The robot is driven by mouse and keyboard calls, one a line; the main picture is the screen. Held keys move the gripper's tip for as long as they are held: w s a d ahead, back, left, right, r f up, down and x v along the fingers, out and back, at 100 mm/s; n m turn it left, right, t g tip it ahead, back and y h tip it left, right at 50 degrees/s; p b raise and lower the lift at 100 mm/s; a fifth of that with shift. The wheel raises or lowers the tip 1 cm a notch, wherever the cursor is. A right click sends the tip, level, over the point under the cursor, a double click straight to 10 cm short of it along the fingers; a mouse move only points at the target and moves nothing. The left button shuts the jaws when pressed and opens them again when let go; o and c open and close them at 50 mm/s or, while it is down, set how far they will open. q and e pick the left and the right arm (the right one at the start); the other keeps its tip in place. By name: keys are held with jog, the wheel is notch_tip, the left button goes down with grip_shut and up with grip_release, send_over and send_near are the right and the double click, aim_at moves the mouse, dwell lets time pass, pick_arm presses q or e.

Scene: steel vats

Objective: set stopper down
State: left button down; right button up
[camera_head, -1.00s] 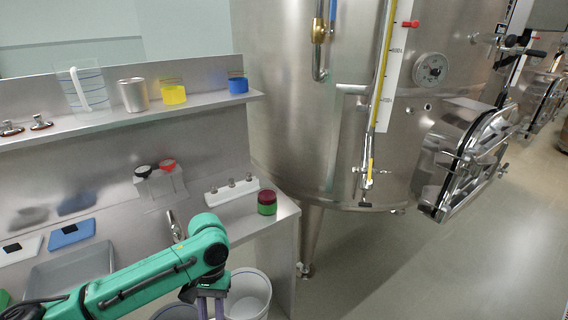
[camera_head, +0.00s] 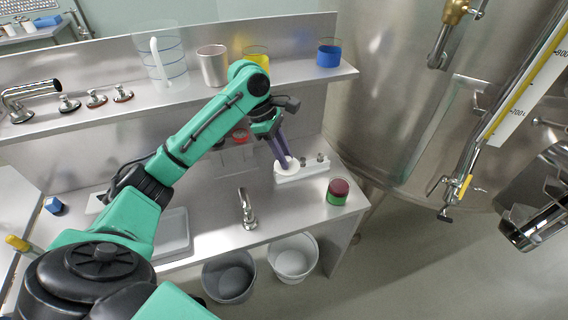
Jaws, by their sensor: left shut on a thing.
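My left gripper (camera_head: 284,158) reaches over the bench from the left, its purple fingers pointing down at the white block. It is shut on a small pale round piece (camera_head: 289,166), seemingly the stopper, largely hidden by the fingers. The piece is at the left part of the white block (camera_head: 302,173), which carries small metal knobs (camera_head: 319,157) on its right part. I cannot tell whether the piece touches the block. My right gripper is out of view.
A red and green jar (camera_head: 338,191) stands right of the block, near the bench edge. A tap (camera_head: 247,208) rises in front. A shelf (camera_head: 300,82) above holds a beaker (camera_head: 170,60) and cups. Buckets (camera_head: 293,258) stand below; a steel vat (camera_head: 395,110) is right.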

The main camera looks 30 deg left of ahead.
pick_arm(q)
jog(key=shift+w+a, duration=0.15)
jog(key=shift+w, duration=0.05)
jog(key=f, duration=1.3)
jog(key=f+p, duration=0.1)
jog(key=f, duration=0.5)
jog(key=shift+s+d+f, duration=0.15)
jog(key=shift+s+d, duration=0.15)
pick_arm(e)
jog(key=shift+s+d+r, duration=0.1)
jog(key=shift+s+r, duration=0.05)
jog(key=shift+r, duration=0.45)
pick_arm(q)
jog(key=shift+f, duration=0.1)
jog(key=c, duration=0.7)
grip_release()
